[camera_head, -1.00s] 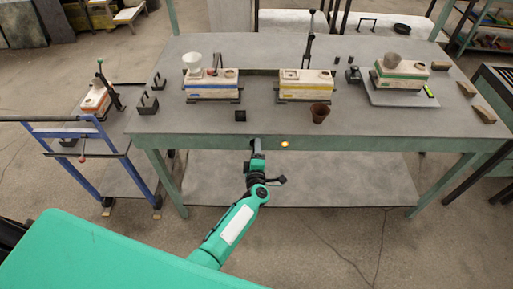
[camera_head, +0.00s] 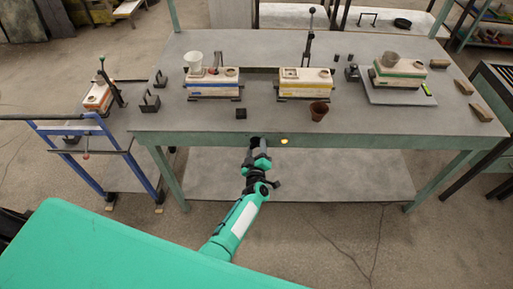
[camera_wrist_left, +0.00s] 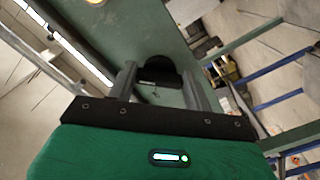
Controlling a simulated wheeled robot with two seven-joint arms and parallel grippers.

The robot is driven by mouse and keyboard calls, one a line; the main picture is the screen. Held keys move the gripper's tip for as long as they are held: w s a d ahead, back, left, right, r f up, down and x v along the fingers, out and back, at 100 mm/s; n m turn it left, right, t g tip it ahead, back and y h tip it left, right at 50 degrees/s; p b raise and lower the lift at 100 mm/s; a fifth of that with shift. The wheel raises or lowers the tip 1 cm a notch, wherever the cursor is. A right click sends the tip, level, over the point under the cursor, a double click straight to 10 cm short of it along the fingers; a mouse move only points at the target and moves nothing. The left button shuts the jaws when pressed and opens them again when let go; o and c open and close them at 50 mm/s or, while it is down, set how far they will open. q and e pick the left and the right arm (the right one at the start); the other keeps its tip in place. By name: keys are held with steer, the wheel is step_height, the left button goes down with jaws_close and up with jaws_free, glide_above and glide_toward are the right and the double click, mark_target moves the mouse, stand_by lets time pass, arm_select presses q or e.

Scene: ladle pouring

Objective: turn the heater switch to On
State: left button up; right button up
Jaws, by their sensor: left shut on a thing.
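The heater switch (camera_wrist_left: 160,66) is a dark rotary knob with a round base on the green front edge of the workbench. In the head view it shows as a small black shape (camera_head: 254,141) just beyond my left gripper. My left gripper (camera_head: 258,153) is at that front edge, shut on the switch. In the left wrist view its two grey fingers (camera_wrist_left: 163,88) stand on either side of the knob's bar. The knob's markings cannot be read. A small yellow lamp (camera_head: 284,141) shows on the edge just right of the switch. My right gripper is not in view.
The workbench top (camera_head: 200,125) carries a blue-striped block (camera_head: 212,88), a yellow-striped block (camera_head: 305,87), a green-striped block (camera_head: 398,78) and a brown cup (camera_head: 318,111). A blue cart (camera_head: 95,128) stands at the left. A lower shelf (camera_head: 330,175) lies under the bench.

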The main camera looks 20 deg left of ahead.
arm_select(q)
steer(key=shift+f, duration=0.1)
stand_by(0.3)
steer(key=o, duration=1)
